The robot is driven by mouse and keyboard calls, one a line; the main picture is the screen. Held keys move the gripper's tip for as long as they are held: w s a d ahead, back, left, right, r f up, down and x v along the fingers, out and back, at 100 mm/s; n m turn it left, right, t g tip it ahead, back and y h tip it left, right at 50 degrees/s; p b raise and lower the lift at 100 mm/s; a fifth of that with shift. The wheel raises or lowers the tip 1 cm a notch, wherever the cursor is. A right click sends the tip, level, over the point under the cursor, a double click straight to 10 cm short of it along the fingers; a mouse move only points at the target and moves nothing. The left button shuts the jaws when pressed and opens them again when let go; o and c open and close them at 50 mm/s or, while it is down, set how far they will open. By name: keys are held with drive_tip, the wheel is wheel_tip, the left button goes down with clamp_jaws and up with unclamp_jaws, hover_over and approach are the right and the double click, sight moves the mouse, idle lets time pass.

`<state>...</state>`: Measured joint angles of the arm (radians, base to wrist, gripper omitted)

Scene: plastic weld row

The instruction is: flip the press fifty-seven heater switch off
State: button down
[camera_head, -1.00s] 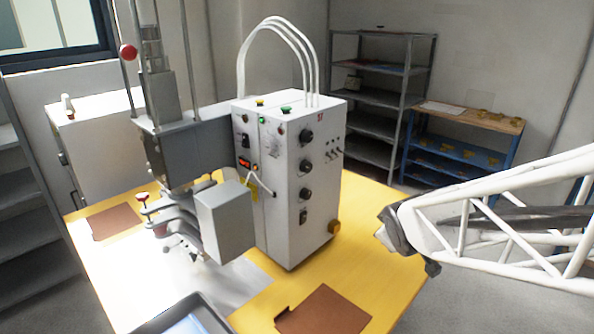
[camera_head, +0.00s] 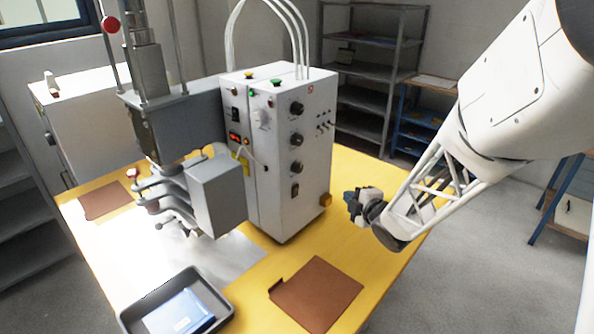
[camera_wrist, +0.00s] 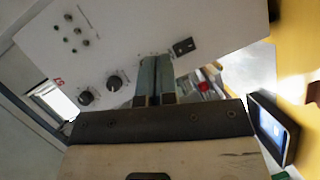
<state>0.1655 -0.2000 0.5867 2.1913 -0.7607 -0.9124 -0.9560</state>
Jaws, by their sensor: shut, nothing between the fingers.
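The white press control box (camera_head: 262,165) stands on the yellow table with a small red number mark (camera_head: 310,88) near its top. Its right face carries black knobs (camera_head: 297,108), small toggles (camera_head: 325,126) and a dark rocker switch (camera_head: 295,191) low down. The rocker shows in the wrist view (camera_wrist: 183,46), right of my fingers, beside knobs (camera_wrist: 86,98). Another dark switch (camera_head: 235,114) sits on the front-left face. I cannot read which one is the heater's. My gripper (camera_head: 350,199) is shut and empty, right of the box. Its fingers (camera_wrist: 157,78) point at the panel and hide part of it.
The grey press head (camera_head: 215,190) stands left of the box. A dark tray (camera_head: 222,296) with a blue item and a brown sheet (camera_head: 318,293) lie in front. Shelves (camera_head: 365,75) stand behind.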

sight(298, 189)
wheel_tip(298, 189, down, 6)
drive_tip(key=s+a+n+y, duration=0.1)
drive_tip(key=a+n+y, duration=0.1)
drive_tip(key=n+y, duration=0.4)
drive_tip(key=shift+s+a+n+y, duration=0.3)
drive_tip(key=shift+n+y, duration=0.1)
drive_tip(key=shift+y, duration=0.3)
drive_tip(key=shift+w, duration=0.1)
drive_tip(key=x, duration=1.3)
drive_tip(key=shift+w+a+f, duration=0.15)
drive_tip(key=shift+w+a, duration=0.05)
drive_tip(key=shift+a, duration=0.25)
